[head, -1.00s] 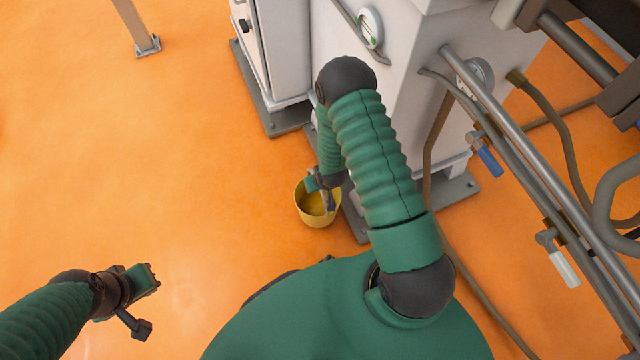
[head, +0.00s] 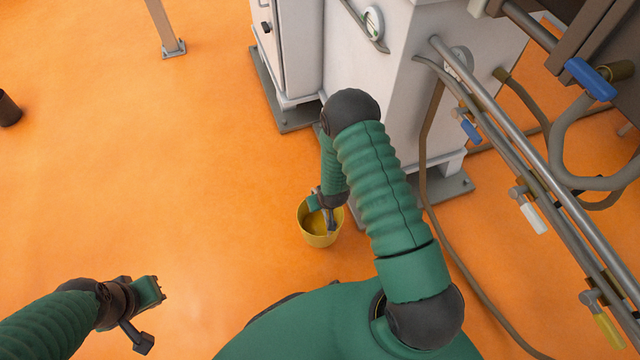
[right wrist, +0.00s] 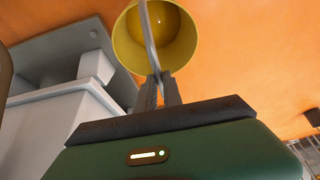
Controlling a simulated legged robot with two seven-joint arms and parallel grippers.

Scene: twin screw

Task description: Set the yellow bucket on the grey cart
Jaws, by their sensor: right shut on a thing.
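The yellow bucket (head: 318,226) hangs at my right gripper (head: 329,212) in the middle of the head view, beside the white machine. In the right wrist view the bucket (right wrist: 128,42) shows its open mouth, and my right gripper (right wrist: 163,88) is shut on its thin grey handle (right wrist: 149,40). The bucket's inside looks empty. Whether its base touches the floor I cannot tell. My left gripper (head: 150,316) is at the lower left over bare floor, with nothing seen in it; its jaws' gap is not clear. I see no grey cart in these frames.
White machine cabinets (head: 372,85) on grey bases stand close behind and right of the bucket. Pipes and hoses (head: 510,165) with valve handles run along the right. A post (head: 166,25) and a dark object (head: 8,108) stand at the left. The orange floor between is clear.

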